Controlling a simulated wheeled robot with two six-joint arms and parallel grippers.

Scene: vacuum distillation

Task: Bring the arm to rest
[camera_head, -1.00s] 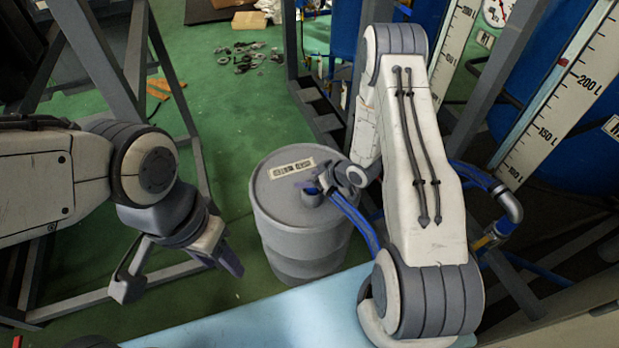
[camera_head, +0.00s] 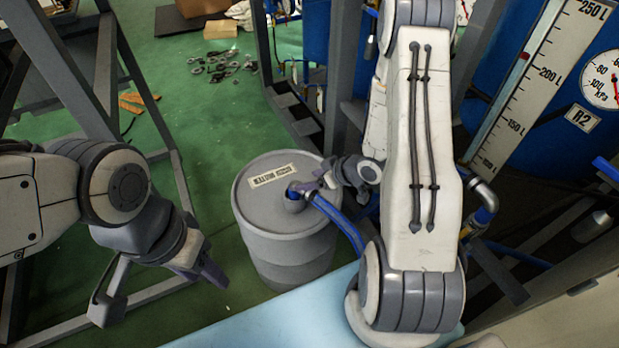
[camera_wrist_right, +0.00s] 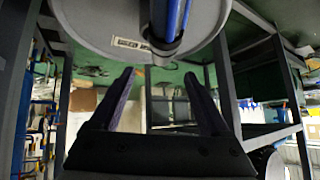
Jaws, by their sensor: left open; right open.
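My right arm (camera_head: 418,160) reaches up and over on the right of the head view. Its gripper (camera_head: 322,182) is beside the blue hose at the top of the grey drum (camera_head: 285,240). In the right wrist view the two fingers of my right gripper (camera_wrist_right: 160,105) stand wide apart with nothing between them. The drum top and blue hose (camera_wrist_right: 170,20) show beyond the fingers there. My left gripper (camera_head: 203,268) hangs at the left, open and empty, over the green floor.
Blue tanks with a litre scale (camera_head: 530,85) and a pressure gauge (camera_head: 603,78) stand at the right. Metal frames (camera_head: 70,70) stand at the left. A light blue surface (camera_head: 280,322) lies in front. Small loose parts (camera_head: 222,66) lie on the floor at the back.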

